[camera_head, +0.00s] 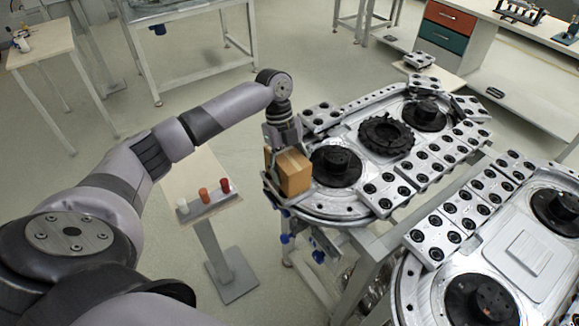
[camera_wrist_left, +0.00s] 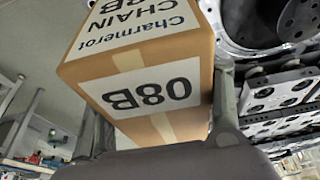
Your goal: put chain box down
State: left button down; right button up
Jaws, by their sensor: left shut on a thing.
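The chain box (camera_head: 293,171) is a brown cardboard box at the left end of the metal ring track (camera_head: 345,212). In the left wrist view the box (camera_wrist_left: 145,70) fills the middle, with white labels reading "Charmerot CHAIN" and "08B". My left gripper (camera_head: 284,148) comes from above and is shut on the box. One gripper finger shows along each side of it in the left wrist view (camera_wrist_left: 165,128). The box's underside is hidden, so I cannot tell whether it rests on the track's edge or hangs just above it. My right gripper is not in view.
A small stand (camera_head: 200,180) left of the track bears a holder (camera_head: 209,207) with white, orange and red pieces. Black hubs (camera_head: 337,166) and silver carriages (camera_head: 388,193) crowd the track. A second track section (camera_head: 490,255) lies at right. Open floor shows behind my arm.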

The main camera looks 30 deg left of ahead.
pick_arm(q)
jog(key=c, duration=0.9)
grip_release()
jog(key=shift+c, duration=0.2)
jog(key=o, duration=0.4)
jog(key=b+v, duration=0.3)
jog(key=v, duration=0.8)
jog(key=shift+r, duration=0.15)
jog(key=shift+a+r, duration=0.15)
jog(key=shift+r, duration=0.3)
